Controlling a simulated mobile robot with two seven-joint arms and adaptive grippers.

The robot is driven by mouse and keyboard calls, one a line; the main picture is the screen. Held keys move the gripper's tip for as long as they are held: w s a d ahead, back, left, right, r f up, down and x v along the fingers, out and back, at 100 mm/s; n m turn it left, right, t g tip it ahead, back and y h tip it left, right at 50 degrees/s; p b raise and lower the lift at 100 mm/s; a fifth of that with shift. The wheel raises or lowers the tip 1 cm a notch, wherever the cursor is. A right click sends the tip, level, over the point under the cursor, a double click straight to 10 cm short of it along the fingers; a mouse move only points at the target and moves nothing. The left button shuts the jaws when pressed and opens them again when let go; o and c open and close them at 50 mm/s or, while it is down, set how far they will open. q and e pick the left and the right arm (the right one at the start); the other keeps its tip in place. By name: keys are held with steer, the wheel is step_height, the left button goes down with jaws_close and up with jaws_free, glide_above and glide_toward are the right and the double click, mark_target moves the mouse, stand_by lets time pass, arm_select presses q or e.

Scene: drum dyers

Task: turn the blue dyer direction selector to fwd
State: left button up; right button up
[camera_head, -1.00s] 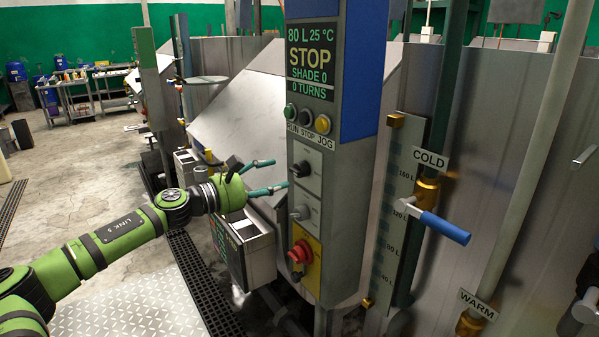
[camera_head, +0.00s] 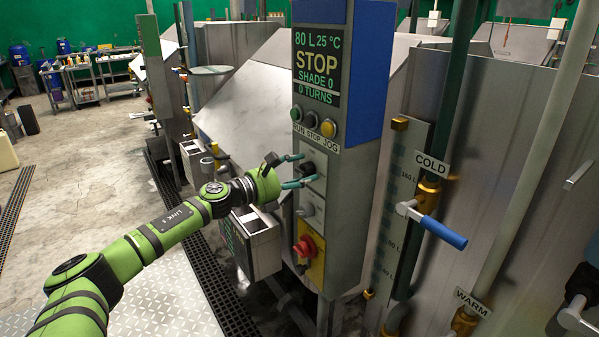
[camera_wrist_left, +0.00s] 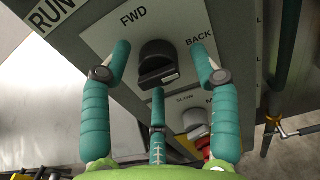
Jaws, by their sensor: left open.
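The direction selector (camera_head: 308,168) is a black knob on the grey column with a blue top. In the left wrist view the knob (camera_wrist_left: 158,65) sits on a light plate, with FWD printed at upper left and BACK at upper right. I cannot tell which mark it points to. My left gripper (camera_head: 302,170) is open at the plate. In the wrist view its teal fingers (camera_wrist_left: 160,60) stand on both sides of the knob, with a third finger below; contact is not clear. The display (camera_head: 317,68) reads STOP, 0 TURNS. My right gripper is not in view.
Push buttons (camera_head: 311,120) sit above the selector. A grey knob (camera_head: 306,209) and a red knob on a yellow plate (camera_head: 305,247) sit below it. A blue-handled COLD valve (camera_head: 440,230) is to the right. A grey box (camera_head: 258,245) stands below my left forearm.

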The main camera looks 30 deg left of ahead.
arm_select(q)
steer(key=c, duration=1.1)
steer(key=shift+c, duration=0.2)
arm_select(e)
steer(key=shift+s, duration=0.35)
arm_select(q)
steer(key=shift+f+n, duration=0.1)
steer(key=shift+n, duration=0.3)
steer(key=n+p, duration=0.1)
steer(key=n, duration=0.2)
steer(key=shift+d+n, duration=0.1)
steer(key=shift+n, duration=0.3)
steer(key=n+p, duration=0.1)
steer(key=n, duration=0.2)
steer(key=shift+n, duration=0.3)
steer(key=n+p, duration=0.2)
steer(key=n, duration=0.3)
steer(key=shift+s+d+p, duration=0.1)
steer(key=shift+p, duration=0.25)
steer(key=shift+n+p, duration=0.9)
steer(key=shift+n, duration=1.3)
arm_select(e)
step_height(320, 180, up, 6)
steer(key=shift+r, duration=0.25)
arm_select(q)
steer(key=shift+f, duration=0.1)
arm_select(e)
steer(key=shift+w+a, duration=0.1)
